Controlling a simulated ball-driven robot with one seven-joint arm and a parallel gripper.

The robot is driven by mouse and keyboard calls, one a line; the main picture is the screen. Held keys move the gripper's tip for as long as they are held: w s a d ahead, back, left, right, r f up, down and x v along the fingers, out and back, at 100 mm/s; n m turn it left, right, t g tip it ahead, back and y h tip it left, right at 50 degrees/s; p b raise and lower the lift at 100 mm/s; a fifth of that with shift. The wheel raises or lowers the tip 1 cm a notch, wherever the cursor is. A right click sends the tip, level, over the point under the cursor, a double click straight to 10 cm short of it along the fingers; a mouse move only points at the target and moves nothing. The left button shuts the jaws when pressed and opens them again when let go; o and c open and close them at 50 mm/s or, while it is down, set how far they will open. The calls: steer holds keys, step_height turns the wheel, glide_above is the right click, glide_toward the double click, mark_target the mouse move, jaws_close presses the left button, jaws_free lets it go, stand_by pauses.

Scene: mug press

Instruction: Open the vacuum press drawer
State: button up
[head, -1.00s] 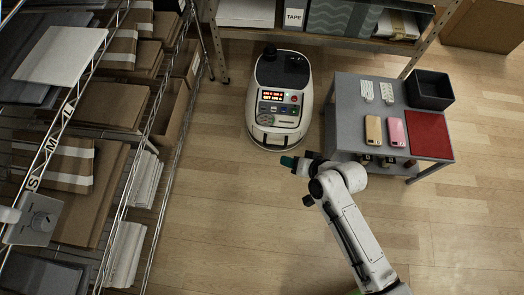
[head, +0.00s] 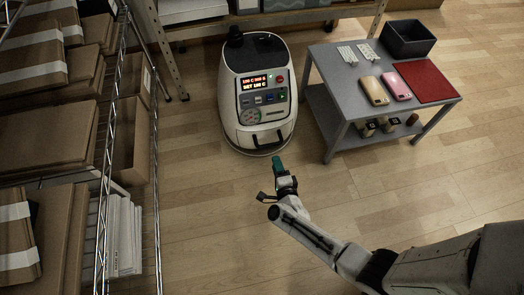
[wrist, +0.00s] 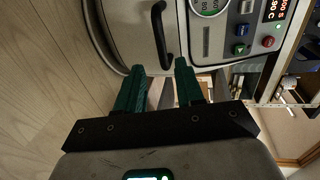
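The vacuum press (head: 252,88) is a rounded white machine standing on the floor, with a red display, coloured buttons and a black handle (head: 268,143) low on its front. The drawer front (wrist: 128,30) shows up close in the wrist view and looks flush with the body. Its handle (wrist: 161,34) lies just beyond my fingertips, roughly in line with the gap between them. My gripper (wrist: 160,66) has two green fingers, spread apart and empty. In the head view my gripper (head: 277,163) is just in front of the press, pointing at it.
A grey table (head: 335,85) with phones, a red mat (head: 427,80) and a black bin (head: 407,38) stands right of the press. A wire shelf (head: 112,150) with cardboard packages is on the left. A bench (head: 290,18) stands behind. The wooden floor between is clear.

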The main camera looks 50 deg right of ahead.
mark_target(270, 144)
steer(key=shift+b+x, duration=2.95)
steer(key=shift+x, duration=2.4)
steer(key=shift+c, duration=0.4)
jaws_close()
